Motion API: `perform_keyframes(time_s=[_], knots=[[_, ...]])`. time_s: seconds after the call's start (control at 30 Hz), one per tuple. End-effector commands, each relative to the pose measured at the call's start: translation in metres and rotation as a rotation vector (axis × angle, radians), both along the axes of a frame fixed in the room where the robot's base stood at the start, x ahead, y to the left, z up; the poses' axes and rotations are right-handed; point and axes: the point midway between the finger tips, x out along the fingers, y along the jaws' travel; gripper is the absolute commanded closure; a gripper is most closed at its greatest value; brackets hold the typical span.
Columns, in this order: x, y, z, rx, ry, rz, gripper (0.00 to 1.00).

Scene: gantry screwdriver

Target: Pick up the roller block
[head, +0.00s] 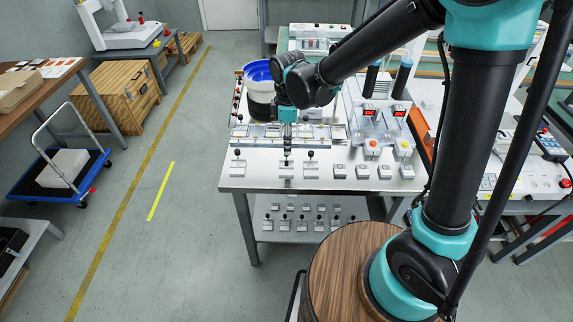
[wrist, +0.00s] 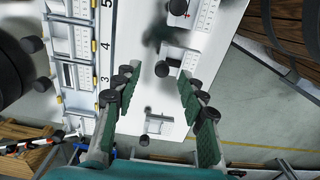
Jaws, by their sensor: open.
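Several small silvery blocks with black roller-like knobs stand along the front of the metal table; one roller block (head: 238,168) is at the left, and another roller block (head: 286,173) is below my gripper in the picture. My gripper (head: 288,146) points down above the table. In the wrist view, my gripper (wrist: 157,88) is open, with green pads apart and nothing held. One block (wrist: 160,123) shows between the fingers, and another block (wrist: 186,62) lies beyond the fingertips. I cannot tell which one the task means.
A numbered rail with slots (wrist: 105,45) runs beside the blocks. A blue-and-white bucket (head: 259,82) stands behind my gripper. More blocks sit on the lower shelf (head: 268,236).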

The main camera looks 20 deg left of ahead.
Motion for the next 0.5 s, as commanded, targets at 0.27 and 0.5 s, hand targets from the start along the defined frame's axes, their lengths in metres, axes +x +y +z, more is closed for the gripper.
perform_keyframes(time_s=[0.27, 0.5], knots=[[-0.004, 0.003, -0.037, 0.000, 0.000, 0.000, 0.59], [-0.005, 0.003, -0.046, 0.000, 0.000, 0.000, 0.59]])
